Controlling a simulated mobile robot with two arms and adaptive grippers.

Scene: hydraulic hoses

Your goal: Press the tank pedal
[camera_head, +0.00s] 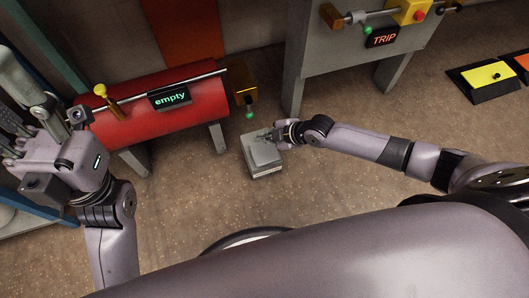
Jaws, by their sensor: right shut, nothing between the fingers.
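A grey box-like pedal (264,158) sits on the floor, right of the red tank (150,108) with its "empty" sign (170,97). My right gripper (270,135) is shut and empty at the far right edge of the pedal's top. The view does not show clearly whether the fingertips touch the pedal. My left gripper (24,118) is raised at the left edge of the view, away from the pedal. Its fingers point up and left, and their gap is not clear.
A grey stand (350,52) with a lit "TRIP" sign (382,38) stands behind the pedal. A yellow floor pedal (487,76) lies at the far right, with an orange one beside it. The floor around the grey pedal is clear.

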